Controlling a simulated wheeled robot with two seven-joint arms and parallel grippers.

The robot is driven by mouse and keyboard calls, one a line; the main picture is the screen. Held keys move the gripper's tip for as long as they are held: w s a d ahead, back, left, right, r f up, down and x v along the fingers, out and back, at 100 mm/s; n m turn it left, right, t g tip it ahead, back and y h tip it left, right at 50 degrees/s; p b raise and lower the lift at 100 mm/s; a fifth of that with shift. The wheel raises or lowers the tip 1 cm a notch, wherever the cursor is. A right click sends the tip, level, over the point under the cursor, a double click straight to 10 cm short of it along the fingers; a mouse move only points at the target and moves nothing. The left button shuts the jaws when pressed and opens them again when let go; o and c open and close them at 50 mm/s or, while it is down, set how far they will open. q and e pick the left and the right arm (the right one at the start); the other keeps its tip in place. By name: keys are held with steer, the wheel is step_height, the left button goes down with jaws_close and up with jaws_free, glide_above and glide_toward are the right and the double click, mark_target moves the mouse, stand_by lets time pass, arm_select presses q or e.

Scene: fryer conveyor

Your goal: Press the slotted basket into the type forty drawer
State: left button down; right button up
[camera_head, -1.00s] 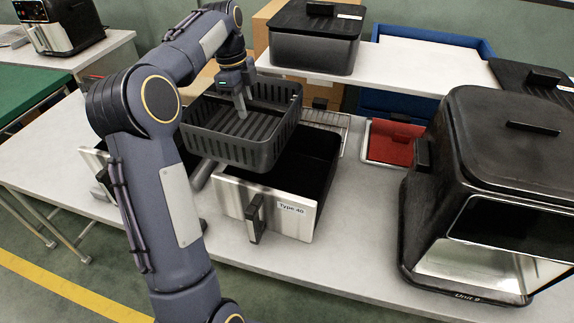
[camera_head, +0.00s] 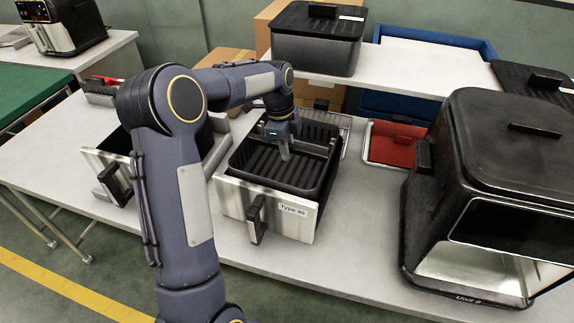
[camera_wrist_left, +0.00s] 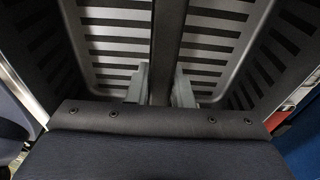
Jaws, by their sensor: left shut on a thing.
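The black slotted basket (camera_head: 262,165) sits down inside the open Type 40 drawer (camera_head: 300,210), its rim close to the drawer's rim. Whether it is fully seated I cannot tell. My left gripper (camera_head: 285,153) is over the basket's middle, shut on its central divider. In the left wrist view the fingers (camera_wrist_left: 160,85) straddle the dark divider bar (camera_wrist_left: 167,40), with the slotted floor (camera_wrist_left: 115,45) on both sides. The drawer's steel front and black handle (camera_head: 256,218) face me. My right gripper is not in view.
Another open drawer (camera_head: 118,178) stands to the left, partly behind my left arm. A large fryer unit (camera_head: 500,150) stands at the right. A red-lined tray (camera_head: 395,145) and wire rack are behind. A lidded black bin (camera_head: 318,40) sits on the back shelf.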

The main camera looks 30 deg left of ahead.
mark_target(287, 169)
arm_select(q)
steer(key=shift+f, duration=3.3)
steer(key=shift+f, duration=0.15)
steer(key=c, duration=1.3)
jaws_free()
